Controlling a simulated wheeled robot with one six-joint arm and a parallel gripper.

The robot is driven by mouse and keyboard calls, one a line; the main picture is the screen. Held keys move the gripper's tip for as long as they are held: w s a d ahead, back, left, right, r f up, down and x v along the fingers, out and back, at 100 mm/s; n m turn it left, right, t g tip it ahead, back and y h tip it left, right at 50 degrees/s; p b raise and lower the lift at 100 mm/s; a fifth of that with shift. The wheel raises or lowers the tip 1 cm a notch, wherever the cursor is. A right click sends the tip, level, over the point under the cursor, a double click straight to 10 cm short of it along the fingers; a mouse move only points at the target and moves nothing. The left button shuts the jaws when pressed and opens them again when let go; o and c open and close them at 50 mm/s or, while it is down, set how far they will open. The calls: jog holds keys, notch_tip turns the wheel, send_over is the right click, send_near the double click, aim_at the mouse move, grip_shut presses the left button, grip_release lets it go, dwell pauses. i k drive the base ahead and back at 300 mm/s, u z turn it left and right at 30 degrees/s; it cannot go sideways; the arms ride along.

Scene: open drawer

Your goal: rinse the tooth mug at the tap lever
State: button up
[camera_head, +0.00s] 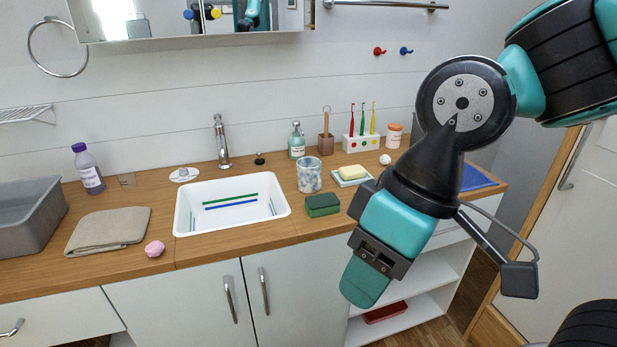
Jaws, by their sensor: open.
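The tooth mug (309,176), a cup with a blue and white marbled look, stands upright on the wooden counter just right of the sink. The chrome tap (222,145) rises behind the white sink (184,215), with its lever (218,119) at the top. No water shows at the spout. My gripper (366,280) hangs in front of the counter, right of and nearer than the mug, pointing down to the left. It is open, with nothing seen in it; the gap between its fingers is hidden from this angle.
A green sponge (322,205) sits in front of the mug, a soap dish (350,179) to its right, a soap bottle (297,143) behind. A toothbrush stand (361,144) is farther back. A folded towel (108,232) and pink ball (155,249) lie left of the sink. A mirror cabinet hangs above.

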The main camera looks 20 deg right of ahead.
aim_at(217, 118)
jog(key=k, duration=0.55)
jog(key=u, duration=0.85)
jog(key=i, duration=1.4)
jog(key=z, duration=0.85)
